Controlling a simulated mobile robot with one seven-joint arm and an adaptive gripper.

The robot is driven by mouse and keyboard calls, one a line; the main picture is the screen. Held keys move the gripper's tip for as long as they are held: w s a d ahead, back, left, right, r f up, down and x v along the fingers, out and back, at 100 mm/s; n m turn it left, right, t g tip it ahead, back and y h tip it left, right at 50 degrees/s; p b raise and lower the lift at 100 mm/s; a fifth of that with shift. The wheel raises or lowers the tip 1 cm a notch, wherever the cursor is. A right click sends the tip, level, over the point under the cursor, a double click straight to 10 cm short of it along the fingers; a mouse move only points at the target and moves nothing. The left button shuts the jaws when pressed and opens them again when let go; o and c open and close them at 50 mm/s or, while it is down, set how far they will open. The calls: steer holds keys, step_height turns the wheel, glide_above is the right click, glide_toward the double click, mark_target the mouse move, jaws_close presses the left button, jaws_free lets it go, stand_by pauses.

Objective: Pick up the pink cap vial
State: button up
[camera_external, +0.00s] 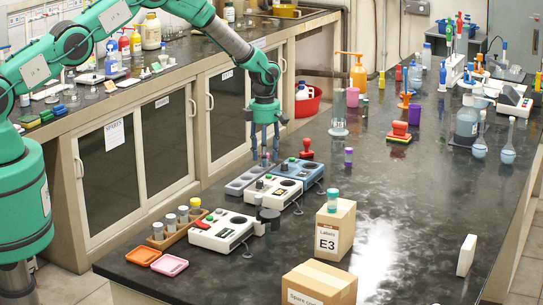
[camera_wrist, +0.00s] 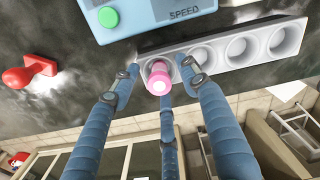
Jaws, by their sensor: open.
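The pink cap vial (camera_wrist: 160,78) stands at the end of a grey rack, its cap facing the wrist camera. In the external view the vial (camera_external: 264,159) shows small and dim below my fingers. My gripper (camera_wrist: 161,68) is open, with blue-grey fingers spread around the vial: one to its left, one to its right, and one on the near side. I cannot tell whether any finger touches it. In the external view my gripper (camera_external: 264,150) points down over the rack's far end.
The grey rack (camera_external: 241,183) has several empty holes. A blue device (camera_external: 292,172) marked SPEED stands close beside it. A cardboard box (camera_external: 335,232) and tan vial rack (camera_external: 172,233) stand nearer the camera.

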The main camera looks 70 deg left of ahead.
stand_by(0.4)
jaws_close()
steer(key=shift+r, duration=0.2)
steer(key=shift+r+b, duration=0.3)
steer(key=shift+r, duration=1.1)
steer(key=shift+s+r, duration=0.2)
steer(key=s+d, duration=0.2)
steer(key=s, duration=0.5)
steer(key=s+d+r+b, duration=0.1)
steer(key=s+d, duration=0.1)
steer(key=s, duration=0.5)
steer(key=shift+s+d+r, duration=0.2)
steer(key=shift+s+d, duration=0.2)
